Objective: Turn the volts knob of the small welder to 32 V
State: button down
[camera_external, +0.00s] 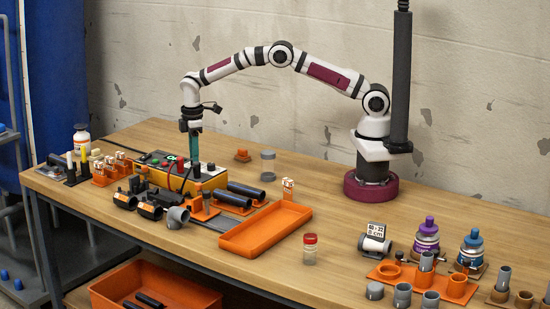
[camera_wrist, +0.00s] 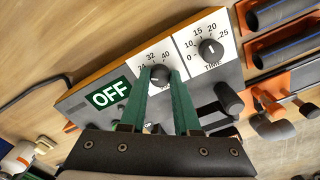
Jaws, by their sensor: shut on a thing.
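The small welder (camera_external: 207,184) is a yellow box with a dark top, toward the left of the table in the external view. In the wrist view its panel (camera_wrist: 90,78) shows a green OFF sign and the volts knob (camera_wrist: 159,73), a dark knob below the marks 24, 32 and 40. My gripper (camera_wrist: 160,74) points down over the panel, its two green fingers shut on the volts knob. The fingers cover the knob's sides, and I cannot tell surely which mark its pointer faces. In the external view my gripper (camera_external: 194,156) reaches the welder's top.
The time knob (camera_wrist: 211,49), marked 0 to 25, sits just right of the volts knob. Dark pipes in orange holders (camera_external: 240,197) lie beside the welder. An orange tray (camera_external: 265,229) and a red-capped jar (camera_external: 310,248) stand toward the front.

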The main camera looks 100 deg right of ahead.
jog(key=m, duration=0.5)
jog(key=shift+m, duration=0.3)
jog(key=m, duration=0.5)
jog(key=shift+m, duration=0.3)
jog(key=c, duration=0.6)
grip_release()
jog(key=shift+c, duration=0.2)
jog(key=shift+r, duration=0.15)
notch_tip(320, 180, up, 16)
jog(key=shift+f, duration=0.2)
